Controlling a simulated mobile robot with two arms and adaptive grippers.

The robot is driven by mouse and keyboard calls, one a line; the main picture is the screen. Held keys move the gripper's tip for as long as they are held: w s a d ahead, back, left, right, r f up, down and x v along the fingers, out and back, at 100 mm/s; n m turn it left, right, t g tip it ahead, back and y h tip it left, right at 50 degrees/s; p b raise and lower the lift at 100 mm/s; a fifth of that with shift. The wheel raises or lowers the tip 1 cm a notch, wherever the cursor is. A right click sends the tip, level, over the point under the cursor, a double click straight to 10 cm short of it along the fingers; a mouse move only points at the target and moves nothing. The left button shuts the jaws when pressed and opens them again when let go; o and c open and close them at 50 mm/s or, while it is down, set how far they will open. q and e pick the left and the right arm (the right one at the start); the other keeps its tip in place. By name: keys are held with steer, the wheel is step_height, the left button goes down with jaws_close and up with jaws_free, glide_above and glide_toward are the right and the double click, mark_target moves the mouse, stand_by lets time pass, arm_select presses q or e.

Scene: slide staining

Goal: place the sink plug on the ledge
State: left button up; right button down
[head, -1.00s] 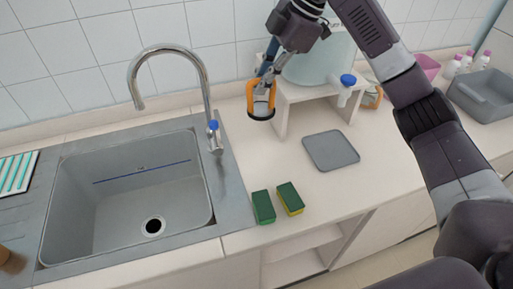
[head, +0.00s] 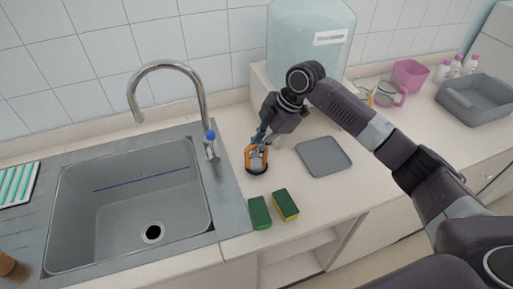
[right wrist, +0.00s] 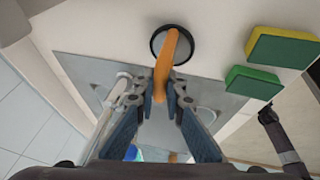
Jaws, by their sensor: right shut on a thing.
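The sink plug has an orange loop handle and a dark round base (head: 257,170). It is upright over the pale counter ledge (head: 233,125) between the sink and the grey mat. I cannot tell whether its base touches the surface. My right gripper (head: 259,146) is shut on the handle from above. In the right wrist view the fingers (right wrist: 163,92) close on the orange handle (right wrist: 165,68), with the round base beyond. My left gripper is not in view.
The grey sink (head: 135,205) with its curved tap (head: 203,100) is to the left. A grey square mat (head: 323,157) lies to the right. A large water container (head: 308,50) stands behind.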

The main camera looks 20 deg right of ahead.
steer(key=shift+f, duration=0.75)
steer(key=shift+f, duration=0.15)
steer(key=c, duration=2)
jaws_free()
steer(key=shift+d+r, duration=0.2)
steer(key=shift+r, duration=0.25)
steer(key=b+v, duration=0.2)
steer(key=v, duration=0.9)
steer(key=shift+r, duration=0.15)
